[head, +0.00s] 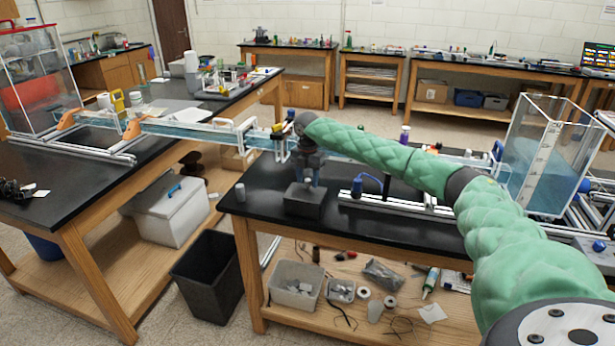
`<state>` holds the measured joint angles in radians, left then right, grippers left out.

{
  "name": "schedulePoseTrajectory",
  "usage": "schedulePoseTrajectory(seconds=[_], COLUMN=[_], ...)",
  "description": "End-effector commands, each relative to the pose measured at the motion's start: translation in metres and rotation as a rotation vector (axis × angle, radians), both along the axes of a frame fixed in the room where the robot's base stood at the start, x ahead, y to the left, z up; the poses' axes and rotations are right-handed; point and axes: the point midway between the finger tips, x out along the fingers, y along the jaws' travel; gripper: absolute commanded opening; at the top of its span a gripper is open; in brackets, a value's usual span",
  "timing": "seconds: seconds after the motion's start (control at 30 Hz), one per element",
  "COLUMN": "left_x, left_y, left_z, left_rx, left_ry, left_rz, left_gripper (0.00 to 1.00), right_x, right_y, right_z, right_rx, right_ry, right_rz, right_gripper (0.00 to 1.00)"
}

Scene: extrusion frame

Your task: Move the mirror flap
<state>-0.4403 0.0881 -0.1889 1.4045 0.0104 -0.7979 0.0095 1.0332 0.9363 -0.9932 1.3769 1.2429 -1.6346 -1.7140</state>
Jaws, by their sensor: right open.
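My right arm, in a green padded cover, reaches in from the right of the head view. Its gripper (309,174) hangs down over the near black bench, just above or behind a black block (305,200). It is open, and I see nothing held in it. I cannot tell whether it touches the block. A long clear water channel (195,131) on an aluminium extrusion frame (392,205) runs across both benches and passes behind my wrist. I cannot pick out the mirror flap for certain; my wrist hides part of the channel. My left gripper is not in view.
A clear tank (545,160) with blue water stands at the right, and another tank (40,80) at the far left. A black bin (208,275) stands in the gap between benches. The bench front strip is mostly clear.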

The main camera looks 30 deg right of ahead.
Motion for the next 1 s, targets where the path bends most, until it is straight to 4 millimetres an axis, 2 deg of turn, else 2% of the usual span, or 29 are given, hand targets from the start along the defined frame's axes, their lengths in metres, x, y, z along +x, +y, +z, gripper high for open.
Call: schedulePoseTrajectory(seconds=[0.33,0.57,1.0], left_x=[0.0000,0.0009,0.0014], left_y=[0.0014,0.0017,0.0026], left_z=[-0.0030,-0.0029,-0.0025], left_rx=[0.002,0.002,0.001], left_ry=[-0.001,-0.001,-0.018], left_rz=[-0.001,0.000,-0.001], left_gripper=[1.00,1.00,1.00], right_x=[0.0001,0.0002,-0.0023], right_y=[0.0000,-0.0001,0.0022], right_z=[-0.0038,-0.0034,0.0035], right_rx=[0.000,0.000,-0.048], right_ry=[-0.001,-0.001,-0.041], right_rz=[0.000,0.000,0.001], right_gripper=[0.45,0.00,0.00])
